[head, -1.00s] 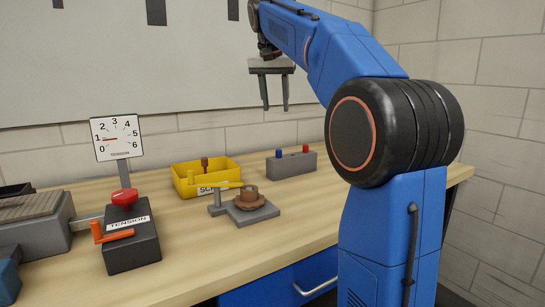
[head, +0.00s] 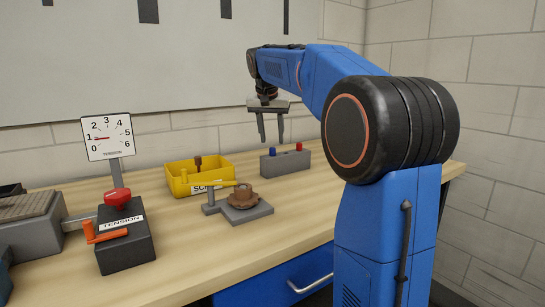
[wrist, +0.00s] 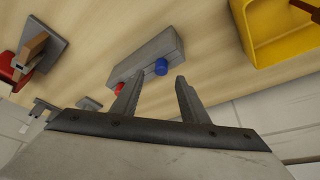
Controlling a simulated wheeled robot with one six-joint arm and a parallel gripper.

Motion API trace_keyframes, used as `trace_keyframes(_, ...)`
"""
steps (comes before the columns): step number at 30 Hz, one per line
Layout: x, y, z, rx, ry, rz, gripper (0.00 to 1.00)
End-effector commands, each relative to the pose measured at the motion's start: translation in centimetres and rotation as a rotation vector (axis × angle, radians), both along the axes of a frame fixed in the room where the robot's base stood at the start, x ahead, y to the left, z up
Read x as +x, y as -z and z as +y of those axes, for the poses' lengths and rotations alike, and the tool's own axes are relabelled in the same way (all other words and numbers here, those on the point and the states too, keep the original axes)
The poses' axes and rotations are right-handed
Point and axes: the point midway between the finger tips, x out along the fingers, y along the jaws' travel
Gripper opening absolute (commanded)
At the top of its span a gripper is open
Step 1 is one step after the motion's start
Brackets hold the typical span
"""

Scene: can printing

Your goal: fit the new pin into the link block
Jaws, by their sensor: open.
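A grey block (head: 285,162) stands on the bench with a blue pin (head: 272,152) and a red pin (head: 299,147) in its top. In the wrist view the same block (wrist: 148,62) shows beyond the fingers, with the blue pin (wrist: 160,67) and the red pin (wrist: 119,88). I cannot tell which pin is new. My gripper (head: 272,138) is open and empty, pointing down above the two-pin block.
A yellow bin (head: 185,188) with a partly hidden label holds a brown piece (head: 197,162). A tension box (head: 128,250) with a red knob, an orange handle and a gauge (head: 108,136) stands at left. The wrist view shows another fixture (wrist: 45,42) at upper left.

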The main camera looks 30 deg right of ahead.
Motion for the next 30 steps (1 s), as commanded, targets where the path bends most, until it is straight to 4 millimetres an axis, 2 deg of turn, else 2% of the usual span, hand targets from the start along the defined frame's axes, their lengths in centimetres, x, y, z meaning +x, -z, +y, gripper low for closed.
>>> trace_keyframes(3, 0.3, 1.8, -0.1, 0.001, 0.000, 0.002, 0.40)
trace_keyframes(7, 0.7, 3.2, -0.4, 0.000, 0.000, 0.001, 0.40)
trace_keyframes(17, 0.9, 3.9, -0.6, 0.000, 0.000, 0.001, 0.40)
trace_keyframes(18, 0.9, 3.9, -0.6, 0.000, 0.000, 0.001, 0.38)
trace_keyframes(23, 0.9, 3.9, -0.6, 0.000, 0.000, 0.001, 0.00)
trace_keyframes(30, 0.9, 3.9, -0.6, 0.000, 0.000, 0.000, 0.00)
